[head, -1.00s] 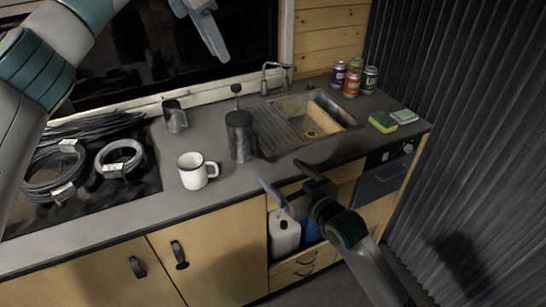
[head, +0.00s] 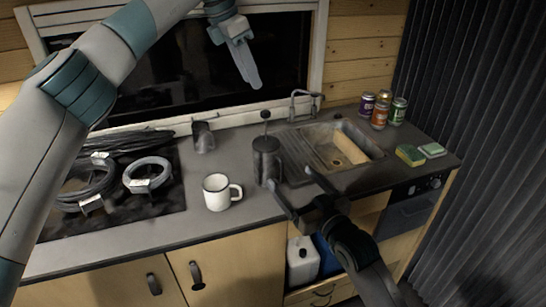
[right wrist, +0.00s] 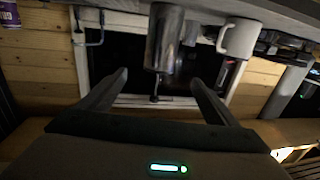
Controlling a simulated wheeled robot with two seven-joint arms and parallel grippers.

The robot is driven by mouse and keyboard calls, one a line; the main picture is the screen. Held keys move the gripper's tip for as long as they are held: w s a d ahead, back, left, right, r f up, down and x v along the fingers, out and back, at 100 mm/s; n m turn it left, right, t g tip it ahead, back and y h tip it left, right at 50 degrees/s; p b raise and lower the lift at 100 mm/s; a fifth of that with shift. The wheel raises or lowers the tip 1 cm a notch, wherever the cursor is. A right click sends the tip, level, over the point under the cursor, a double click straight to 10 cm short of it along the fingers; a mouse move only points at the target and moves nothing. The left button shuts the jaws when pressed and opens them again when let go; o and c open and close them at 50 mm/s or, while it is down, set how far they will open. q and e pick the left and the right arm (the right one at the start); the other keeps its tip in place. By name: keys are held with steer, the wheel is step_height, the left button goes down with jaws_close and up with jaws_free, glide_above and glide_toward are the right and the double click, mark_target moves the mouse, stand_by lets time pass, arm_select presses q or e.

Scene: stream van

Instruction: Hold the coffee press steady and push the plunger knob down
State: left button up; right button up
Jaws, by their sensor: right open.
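The coffee press (head: 266,160) is a dark metal cylinder standing upright on the grey counter, left of the sink. Its plunger knob (head: 265,114) stands raised on a thin rod above the lid. In the right wrist view the press (right wrist: 166,38) appears upside down, beyond the fingertips, with the knob (right wrist: 155,98) between them in the picture. My right gripper (head: 290,190) is open and empty at the counter's front edge, just in front of the press and apart from it. My left gripper (head: 254,84) hangs above the counter in front of the window, higher than the knob; its finger gap cannot be made out.
A white mug (head: 217,192) stands left of the press, and a small metal jug (head: 203,137) behind it. Coiled cables (head: 147,175) lie on the hob at left. The sink (head: 345,143), several cans (head: 380,112) and sponges (head: 411,155) are at right.

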mark_target(266, 150)
steer(key=x, duration=1.6)
steer(key=c, duration=1.5)
arm_select(q)
jaws_close()
arm_select(e)
steer(key=shift+c, duration=0.4)
arm_select(q)
steer(key=d+m+t, duration=0.1)
steer(key=m, duration=0.5)
steer(key=f+m+t+y, duration=0.1)
steer(key=m, duration=0.6)
steer(key=w+d+f+m+t+y, duration=0.1)
steer(key=m, duration=0.6)
steer(key=shift+w+d+f, duration=0.1)
steer(key=shift+d+f, duration=0.1)
steer(key=shift+d, duration=0.15)
steer(key=m, duration=0.2)
steer(key=d+m, duration=0.1)
steer(key=m, duration=0.2)
steer(key=shift+w+f+m+t, duration=0.1)
steer(key=shift+m+t, duration=0.2)
steer(key=shift+t, duration=0.1)
